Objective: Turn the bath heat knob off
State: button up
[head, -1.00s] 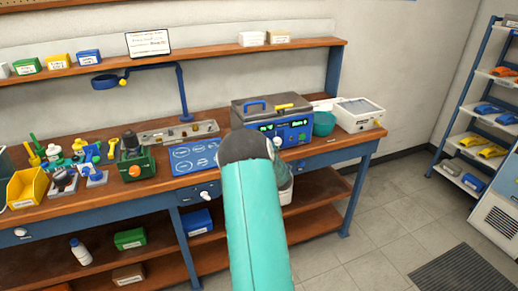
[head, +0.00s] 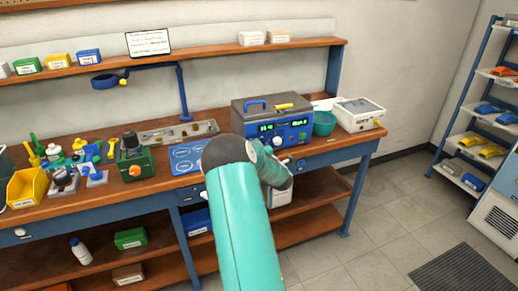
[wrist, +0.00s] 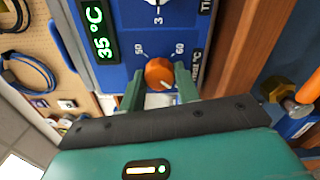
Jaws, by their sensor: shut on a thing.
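The bath (head: 272,110) is a grey box with a blue front panel on the workbench in the head view. Its green displays are lit. In the wrist view the orange knob (wrist: 159,73) sits on the blue panel (wrist: 125,78), with printed numbers around it and a pale mark on its face. My gripper (wrist: 159,85) has one green finger on each side of this knob and is shut on it. A display beside it (wrist: 97,32) reads 35 °C. A white knob (wrist: 157,3) is partly cut off at the top edge. In the head view my arm hides the gripper.
A teal bowl (head: 324,123) and a white device (head: 358,114) stand right of the bath. A blue mat (head: 186,158) lies to its left. An orange-handled brass fitting (wrist: 290,103) is at the right of the wrist view. Open floor lies right of the bench.

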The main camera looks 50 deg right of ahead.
jog(key=shift+d, duration=0.1)
jog(key=o, duration=1)
jog(key=v, duration=1.4)
jog(key=shift+w, duration=0.1)
